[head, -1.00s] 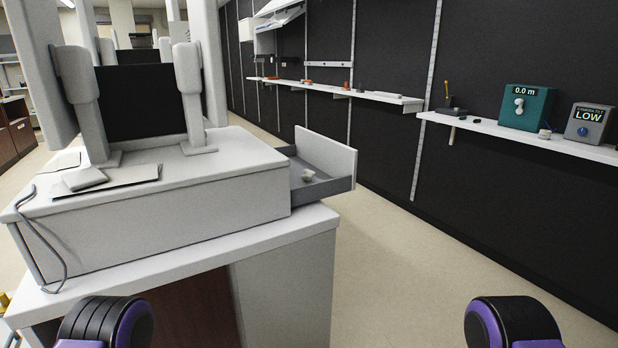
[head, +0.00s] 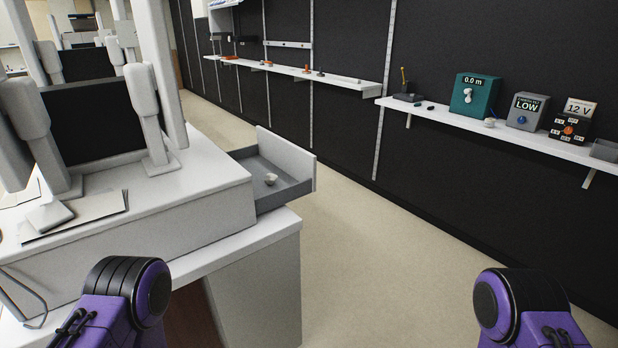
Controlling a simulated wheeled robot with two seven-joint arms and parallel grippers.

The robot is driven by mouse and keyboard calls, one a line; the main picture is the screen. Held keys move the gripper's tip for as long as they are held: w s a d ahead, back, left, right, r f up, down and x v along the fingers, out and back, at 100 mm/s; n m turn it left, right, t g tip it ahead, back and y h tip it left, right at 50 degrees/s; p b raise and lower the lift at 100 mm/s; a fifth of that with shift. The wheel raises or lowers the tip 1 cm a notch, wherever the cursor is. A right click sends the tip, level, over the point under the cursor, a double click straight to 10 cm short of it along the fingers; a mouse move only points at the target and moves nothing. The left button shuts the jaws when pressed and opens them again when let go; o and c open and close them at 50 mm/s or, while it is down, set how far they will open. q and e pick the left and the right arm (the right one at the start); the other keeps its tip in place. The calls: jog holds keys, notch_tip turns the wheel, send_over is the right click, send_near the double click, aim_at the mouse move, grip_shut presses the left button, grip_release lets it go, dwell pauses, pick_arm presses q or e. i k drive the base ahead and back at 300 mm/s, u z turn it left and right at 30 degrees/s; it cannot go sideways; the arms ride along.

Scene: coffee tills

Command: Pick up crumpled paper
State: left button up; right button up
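A small crumpled pale paper ball (head: 271,179) lies in the open grey drawer (head: 284,190) that sticks out from the right side of the white till unit. A similar small pale lump (head: 490,122) sits on the right wall shelf in front of the teal box; I cannot tell if it is paper. Only the purple and black upper links of my two arms show at the lower left and lower right. Both grippers are out of view.
The white counter (head: 237,245) carries the till unit, its dark screen (head: 88,125), papers (head: 80,215) and a dangling cable. A wall shelf (head: 480,130) with a teal box (head: 475,95), a grey LOW box (head: 527,110) and a 12 V box (head: 572,122) runs along the right. The floor between is clear.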

aim_at(272, 178)
jog(key=z, duration=0.95)
jog(key=i, duration=3.65)
jog(key=u, duration=3.7)
jog(key=i, duration=0.35)
jog(key=z, duration=0.15)
